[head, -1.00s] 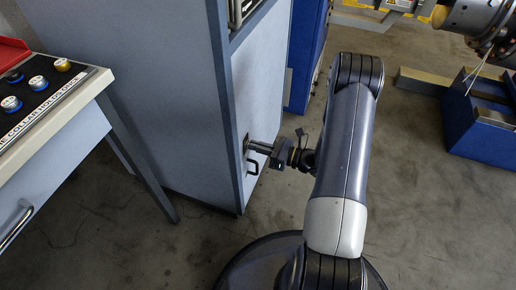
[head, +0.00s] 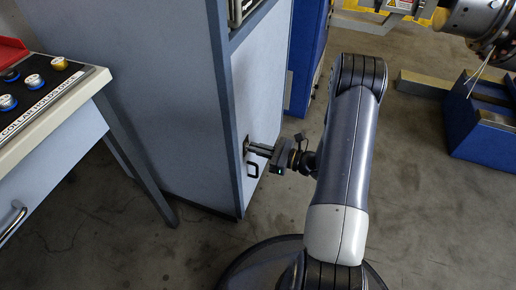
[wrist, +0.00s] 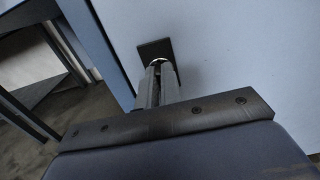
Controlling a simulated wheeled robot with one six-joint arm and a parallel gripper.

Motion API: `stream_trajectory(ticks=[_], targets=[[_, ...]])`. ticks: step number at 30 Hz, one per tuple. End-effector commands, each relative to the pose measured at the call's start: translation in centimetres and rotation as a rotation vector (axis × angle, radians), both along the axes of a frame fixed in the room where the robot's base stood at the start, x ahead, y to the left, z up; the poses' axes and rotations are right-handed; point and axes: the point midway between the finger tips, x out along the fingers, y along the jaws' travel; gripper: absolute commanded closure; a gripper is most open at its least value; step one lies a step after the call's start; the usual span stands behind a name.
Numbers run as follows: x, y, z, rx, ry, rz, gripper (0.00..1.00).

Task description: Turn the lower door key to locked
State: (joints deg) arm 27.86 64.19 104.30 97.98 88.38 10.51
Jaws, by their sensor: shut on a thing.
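The lower door (head: 262,100) is a pale blue-grey panel on the cabinet. A small rounded silver part of the key (wrist: 155,64) shows at the fingertips, in front of the plate. My gripper (head: 251,146) reaches level to the door; in the wrist view its two fingers (wrist: 157,74) are shut on the key. The fingers hide most of the key, so I cannot tell its angle.
A table with knobs and collars (head: 60,98) stands at the left. A blue stand (head: 490,130) is at the right. Bare floor (head: 420,210) lies right of my arm.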

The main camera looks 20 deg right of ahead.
Motion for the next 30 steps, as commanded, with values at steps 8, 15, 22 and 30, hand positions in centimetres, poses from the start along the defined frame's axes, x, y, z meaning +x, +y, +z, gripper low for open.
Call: stream_trajectory(ticks=[8, 15, 22, 30], targets=[[0.0, 0.0, 0.0, -0.001, 0.001, 0.000, 0.75], [0.0, 0.0, 0.0, 0.000, 0.000, 0.000, 0.73], [-0.9, -1.4, 0.1, 0.001, 0.002, -0.004, 0.73], [-3.7, -5.3, 0.2, 0.001, 0.001, -0.006, 0.73]])
